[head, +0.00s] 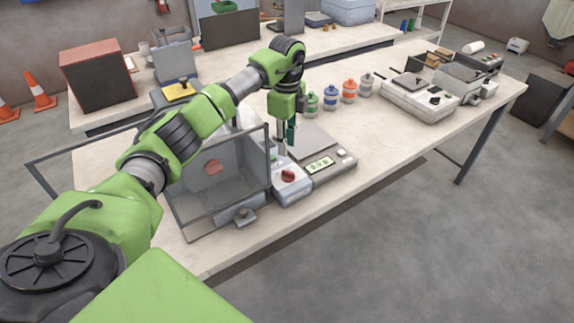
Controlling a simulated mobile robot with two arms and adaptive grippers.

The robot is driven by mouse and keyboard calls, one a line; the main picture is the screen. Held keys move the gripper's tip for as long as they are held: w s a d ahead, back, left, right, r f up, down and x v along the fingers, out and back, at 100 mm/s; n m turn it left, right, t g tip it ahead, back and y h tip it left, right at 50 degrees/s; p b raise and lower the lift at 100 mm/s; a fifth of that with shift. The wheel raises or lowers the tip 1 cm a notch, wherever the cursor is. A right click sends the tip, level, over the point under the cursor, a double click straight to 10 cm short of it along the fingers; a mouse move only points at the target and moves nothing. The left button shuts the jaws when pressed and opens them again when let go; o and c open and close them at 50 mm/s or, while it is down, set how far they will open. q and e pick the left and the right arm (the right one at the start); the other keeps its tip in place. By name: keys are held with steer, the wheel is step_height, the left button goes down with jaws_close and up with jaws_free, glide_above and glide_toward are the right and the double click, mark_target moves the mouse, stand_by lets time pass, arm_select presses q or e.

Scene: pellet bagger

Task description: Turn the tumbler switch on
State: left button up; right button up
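A pellet bagger with a clear-walled bin (222,180) stands at the near edge of the long table. Its light control panel (290,190) on the right side carries a red knob (288,175). I cannot make out the tumbler switch for certain; it may be small or hidden behind the gripper. My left gripper (283,150) points down over the back part of this panel, behind the red knob. Its fingers are too small and overlapped to tell if they are open or shut, or if they touch the panel. My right gripper is not in view.
A scale (320,165) with a green display stands just right of the panel. Several small jars (348,91) stand behind it. Another machine (420,97) is at the table's right end. The table's front middle is clear (400,140).

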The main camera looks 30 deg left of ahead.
mark_target(287, 170)
arm_select(q)
step_height(287, 170, down, 10)
steer(key=shift+p, duration=1.2)
steer(key=shift+c, duration=0.4)
jaws_close()
